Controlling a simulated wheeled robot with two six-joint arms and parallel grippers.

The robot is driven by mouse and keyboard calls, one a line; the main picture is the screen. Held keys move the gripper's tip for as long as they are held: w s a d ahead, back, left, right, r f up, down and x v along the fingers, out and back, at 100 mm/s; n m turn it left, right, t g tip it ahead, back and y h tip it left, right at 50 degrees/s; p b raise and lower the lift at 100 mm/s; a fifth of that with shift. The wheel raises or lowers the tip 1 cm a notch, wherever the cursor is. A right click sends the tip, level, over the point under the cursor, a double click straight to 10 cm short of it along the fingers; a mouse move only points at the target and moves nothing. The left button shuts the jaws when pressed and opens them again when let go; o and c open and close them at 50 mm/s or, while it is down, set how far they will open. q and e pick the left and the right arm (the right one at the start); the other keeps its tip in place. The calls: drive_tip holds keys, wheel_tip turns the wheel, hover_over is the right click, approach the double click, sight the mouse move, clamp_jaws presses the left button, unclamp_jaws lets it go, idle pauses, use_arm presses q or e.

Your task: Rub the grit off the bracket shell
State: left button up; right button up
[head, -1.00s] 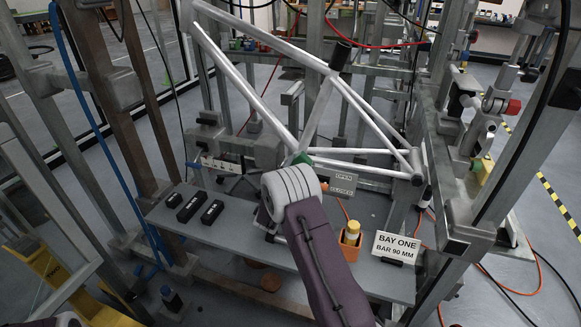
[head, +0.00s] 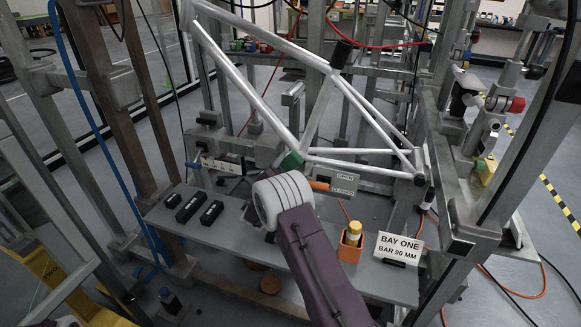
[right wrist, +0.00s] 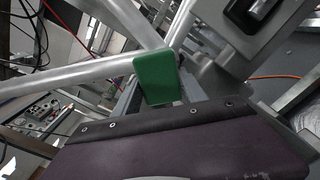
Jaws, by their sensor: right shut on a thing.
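A silver bicycle frame (head: 262,97) is held up at the middle of the head view, its tubes meeting low at the bracket shell. The shell is mostly hidden behind a green pad and my arm, so I cannot see any grit. The green pad (head: 291,161) is at this junction; it also shows in the right wrist view (right wrist: 156,78), overlapping the meeting tubes. I cannot tell whether it touches the shell. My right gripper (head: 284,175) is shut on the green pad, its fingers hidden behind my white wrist. My left gripper is not in view.
A grey shelf (head: 375,280) below carries several black blocks (head: 188,208), an orange holder with a yellow-topped bottle (head: 351,240) and a BAY ONE sign (head: 398,248). An OPEN/CLOSED plate (head: 344,180) is right of my wrist. Metal posts (head: 515,150) stand close on both sides.

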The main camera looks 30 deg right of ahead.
drive_tip(key=shift+a, duration=0.1)
drive_tip(key=v, duration=0.5)
drive_tip(key=shift+b, duration=0.4)
drive_tip(key=shift+s+a, duration=0.35)
drive_tip(key=shift+s, duration=0.05)
drive_tip(key=shift+a, duration=0.1)
drive_tip(key=v, duration=0.2)
drive_tip(key=shift+s+a, duration=0.2)
drive_tip(key=shift+s, duration=0.1)
drive_tip(key=shift+w+d, duration=0.1)
drive_tip(key=b+x, duration=0.1)
drive_tip(key=x, duration=0.4)
drive_tip(key=shift+w+f+b, duration=0.1)
drive_tip(key=shift+b, duration=0.2)
drive_tip(key=shift+x, duration=0.95)
